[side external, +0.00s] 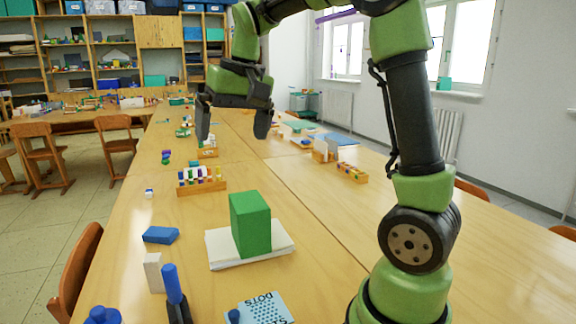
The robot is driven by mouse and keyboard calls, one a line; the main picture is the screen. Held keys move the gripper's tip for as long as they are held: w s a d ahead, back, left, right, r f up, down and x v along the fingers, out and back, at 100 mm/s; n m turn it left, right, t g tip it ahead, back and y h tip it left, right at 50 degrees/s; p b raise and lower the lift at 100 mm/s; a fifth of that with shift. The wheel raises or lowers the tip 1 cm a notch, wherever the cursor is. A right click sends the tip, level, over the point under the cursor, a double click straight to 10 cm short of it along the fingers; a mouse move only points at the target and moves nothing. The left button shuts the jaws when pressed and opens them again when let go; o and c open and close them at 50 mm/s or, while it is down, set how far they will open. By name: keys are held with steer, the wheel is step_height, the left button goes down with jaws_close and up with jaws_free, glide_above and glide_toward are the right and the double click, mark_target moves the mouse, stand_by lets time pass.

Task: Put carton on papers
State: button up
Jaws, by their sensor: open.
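A green box-shaped carton (250,224) stands upright on a stack of white papers (222,252) on the table. The papers extend past the carton on its left, front and right sides. My gripper (232,136) is open and empty. It hangs in the air above the table, higher in the picture than the carton and apart from it.
A blue block (160,235), a white block (153,273) and a blue cylinder-topped object (172,285) lie left of the papers. A "DOTS" booklet (259,309) is in front. A wooden rack (201,182) stands behind.

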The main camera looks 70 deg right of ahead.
steer(key=s+a+n+t+y, duration=0.1)
steer(key=s+a+t, duration=0.1)
steer(key=s+a, duration=0.3)
steer(key=s+a+f+n+t+y, duration=0.1)
steer(key=s+a+t, duration=0.1)
steer(key=s+a, duration=0.4)
steer(key=s, duration=0.4)
steer(key=shift+s+f+n, duration=0.2)
steer(key=shift+f+n, duration=0.05)
steer(key=shift+n, duration=0.05)
